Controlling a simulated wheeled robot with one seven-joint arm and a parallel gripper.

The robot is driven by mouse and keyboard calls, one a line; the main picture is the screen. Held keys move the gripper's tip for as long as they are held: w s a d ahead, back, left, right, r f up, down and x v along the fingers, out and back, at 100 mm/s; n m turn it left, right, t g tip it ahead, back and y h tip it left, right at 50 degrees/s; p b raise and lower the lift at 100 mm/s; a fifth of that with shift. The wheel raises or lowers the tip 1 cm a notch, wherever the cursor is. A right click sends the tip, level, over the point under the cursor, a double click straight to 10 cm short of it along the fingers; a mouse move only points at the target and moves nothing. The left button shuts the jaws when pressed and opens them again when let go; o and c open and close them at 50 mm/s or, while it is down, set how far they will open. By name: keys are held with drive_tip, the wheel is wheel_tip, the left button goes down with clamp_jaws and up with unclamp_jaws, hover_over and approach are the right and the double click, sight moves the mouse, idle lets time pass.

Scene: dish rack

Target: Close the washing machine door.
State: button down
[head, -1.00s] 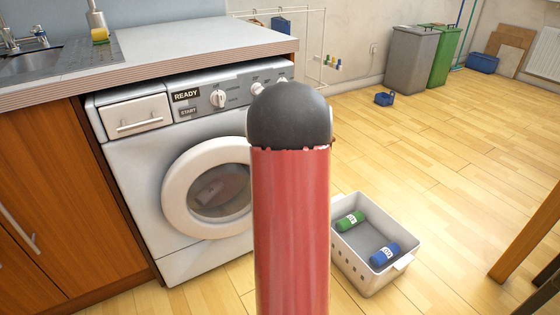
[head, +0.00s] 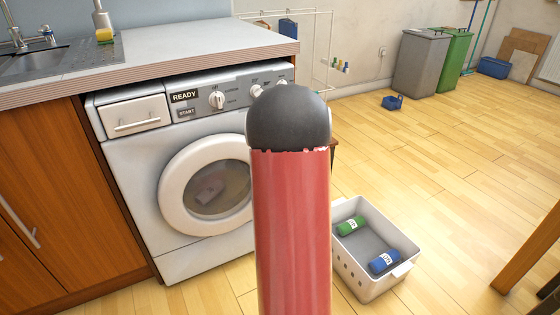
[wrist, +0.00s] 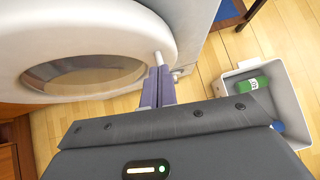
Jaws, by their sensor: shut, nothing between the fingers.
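The washing machine (head: 140,190) stands under the counter at the left in the head view. Its round white door (head: 172,200) with a dark glass window (head: 215,190) faces the room, its right part hidden behind my red arm. In the wrist view the door (wrist: 100,20) fills the upper left, close in front of the machine body (wrist: 188,20); I cannot tell whether it is fully closed. My gripper (wrist: 158,85) is shut and empty at the door's right edge, beside a short white bar (wrist: 160,58). Contact is unclear. The head view hides the gripper.
A white basket (head: 345,280) with a green bottle (head: 350,226) and a blue bottle (head: 384,262) stands on the floor right of the machine. Bins (head: 420,62) stand at the far wall. A wooden leg (head: 530,250) is at the right edge.

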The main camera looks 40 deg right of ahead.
drive_tip(key=p+v, duration=0.2)
drive_tip(key=v, duration=0.8)
drive_tip(key=shift+s+d, duration=0.25)
drive_tip(key=shift+s, duration=0.05)
